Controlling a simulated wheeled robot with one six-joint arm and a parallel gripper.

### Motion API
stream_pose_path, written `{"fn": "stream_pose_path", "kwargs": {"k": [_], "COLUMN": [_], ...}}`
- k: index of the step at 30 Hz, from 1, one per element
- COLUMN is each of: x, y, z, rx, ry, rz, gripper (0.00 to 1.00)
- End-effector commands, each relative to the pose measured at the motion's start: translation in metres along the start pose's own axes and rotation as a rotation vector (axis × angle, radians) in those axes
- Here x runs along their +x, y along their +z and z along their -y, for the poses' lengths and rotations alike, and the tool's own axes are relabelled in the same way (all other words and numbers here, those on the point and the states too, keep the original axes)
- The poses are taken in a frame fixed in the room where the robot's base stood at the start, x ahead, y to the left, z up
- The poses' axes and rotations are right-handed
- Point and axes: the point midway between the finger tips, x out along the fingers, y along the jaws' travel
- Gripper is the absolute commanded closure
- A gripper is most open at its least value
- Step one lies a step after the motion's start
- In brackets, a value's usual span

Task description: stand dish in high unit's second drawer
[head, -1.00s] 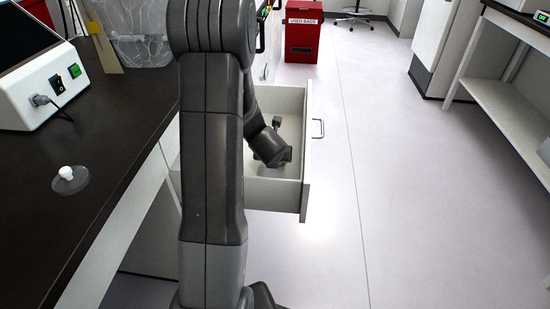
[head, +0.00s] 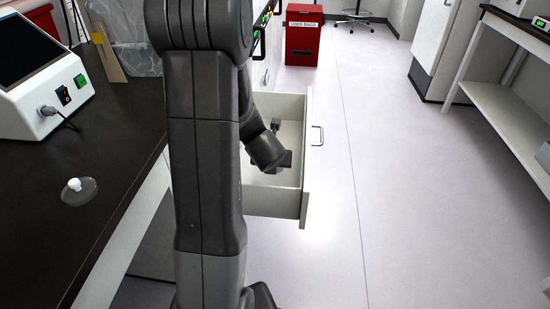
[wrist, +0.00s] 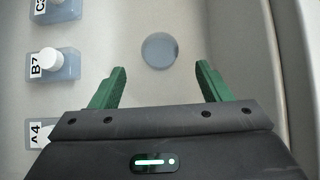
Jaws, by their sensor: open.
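The open drawer (head: 305,165) of the bench unit has a pale interior and a metal handle. My gripper (wrist: 160,68) is open inside it, green fingers spread apart. A round, translucent grey-blue dish (wrist: 159,50) lies on the drawer floor, just ahead of and between the fingertips, with neither finger seen touching it. In the head view my gripper (head: 280,145) is low in the drawer and partly hidden by my arm. I cannot tell from these views which drawer of the unit this is.
The drawer's side wall (wrist: 292,70) is close on the right. A clear disc with a white knob (head: 79,191) sits on the black bench (head: 110,150). Floor right of the drawer is free.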

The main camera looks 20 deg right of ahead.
Motion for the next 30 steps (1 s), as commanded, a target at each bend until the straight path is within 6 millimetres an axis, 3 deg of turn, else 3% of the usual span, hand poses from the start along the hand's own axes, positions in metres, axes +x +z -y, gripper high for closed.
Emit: {"fn": "stream_pose_path", "kwargs": {"k": [1, 3, 9, 30], "x": [-0.015, -0.027, -0.046, -0.049], "y": [0.004, 0.003, 0.001, 0.0], "z": [0.0, 0.0, 0.0, 0.0], "rx": [0.001, 0.001, 0.001, 0.0], "ry": [0.0, 0.0, 0.0, 0.0], "rz": [0.001, 0.001, 0.0, 0.0], "gripper": [0.29, 0.29, 0.29, 0.29]}}
